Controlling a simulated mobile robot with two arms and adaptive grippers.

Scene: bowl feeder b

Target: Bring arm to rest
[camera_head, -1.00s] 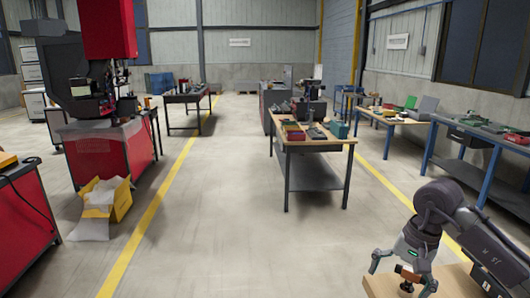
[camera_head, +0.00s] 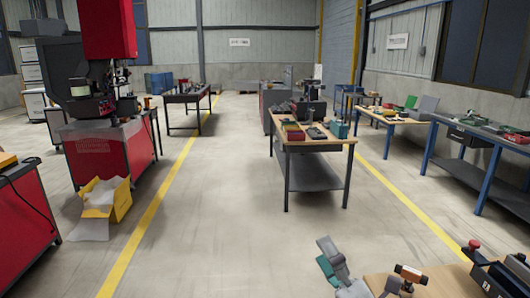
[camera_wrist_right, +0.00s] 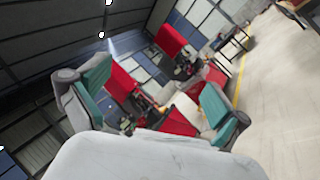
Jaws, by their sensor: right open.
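My right gripper (camera_head: 332,259) is at the bottom of the head view, right of centre, with grey fingers and a teal pad showing. Most of its arm is out of view. In the right wrist view the two fingers (camera_wrist_right: 155,95) stand wide apart with nothing between them, so it is open and empty. A small thing with a brown top (camera_head: 410,272) stands on the wooden table at the bottom right, to the right of the gripper and apart from it. My left gripper is in neither view.
The near wooden table (camera_head: 445,283) also carries a dark device with a red knob (camera_head: 474,244). A bench with boxes (camera_head: 318,143) stands further ahead. A yellow carton (camera_head: 118,207) lies on the floor at left. The floor between is clear.

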